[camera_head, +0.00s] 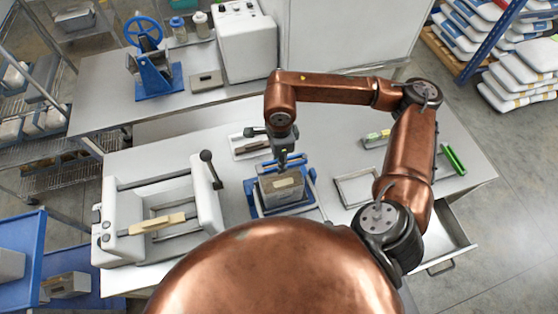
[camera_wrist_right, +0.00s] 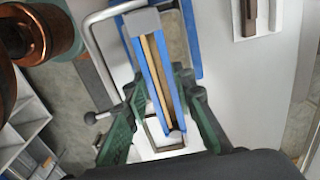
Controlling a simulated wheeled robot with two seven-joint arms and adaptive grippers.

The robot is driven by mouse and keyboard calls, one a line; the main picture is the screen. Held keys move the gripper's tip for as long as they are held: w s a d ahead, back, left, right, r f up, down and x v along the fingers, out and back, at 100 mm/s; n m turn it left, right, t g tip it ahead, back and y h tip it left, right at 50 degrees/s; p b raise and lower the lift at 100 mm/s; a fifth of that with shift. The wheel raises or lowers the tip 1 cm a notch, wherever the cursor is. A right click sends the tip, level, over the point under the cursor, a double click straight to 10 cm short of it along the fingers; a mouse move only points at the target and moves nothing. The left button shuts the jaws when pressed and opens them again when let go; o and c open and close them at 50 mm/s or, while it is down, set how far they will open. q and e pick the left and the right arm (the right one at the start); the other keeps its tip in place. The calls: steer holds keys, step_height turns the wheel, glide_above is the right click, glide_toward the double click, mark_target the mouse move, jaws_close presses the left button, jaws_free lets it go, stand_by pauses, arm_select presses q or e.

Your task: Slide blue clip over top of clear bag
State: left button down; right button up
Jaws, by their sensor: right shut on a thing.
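My right gripper (camera_head: 285,163) reaches down from above at the middle of the bench. In the right wrist view, its two green fingers (camera_wrist_right: 160,105) stand on either side of a long blue clip (camera_wrist_right: 138,62) and are shut on it. A tan strip shows along the clip's slot; I cannot tell whether it is the bag's top. In the head view, the bag (camera_head: 284,190), with pale brown contents, stands in a blue frame (camera_head: 254,200) directly below the gripper. The wrist hides much of the clip there. My left gripper is not in view.
A white sealer-like machine with a black-knobbed lever (camera_head: 207,157) stands left of the frame. A shallow tray (camera_head: 356,190) lies to the right, with a green clip-like piece (camera_head: 453,160) farther right. A narrow tray (camera_head: 250,147) lies behind. An open drawer (camera_head: 445,245) juts out at front right.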

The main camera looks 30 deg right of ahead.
stand_by(0.4)
steer(key=shift+b, duration=0.4)
steer(key=o, duration=1.2)
steer(key=o, duration=0.5)
steer(key=shift+o, duration=0.2)
steer(key=shift+r+p, duration=1.35)
steer(key=shift+r, duration=2.15)
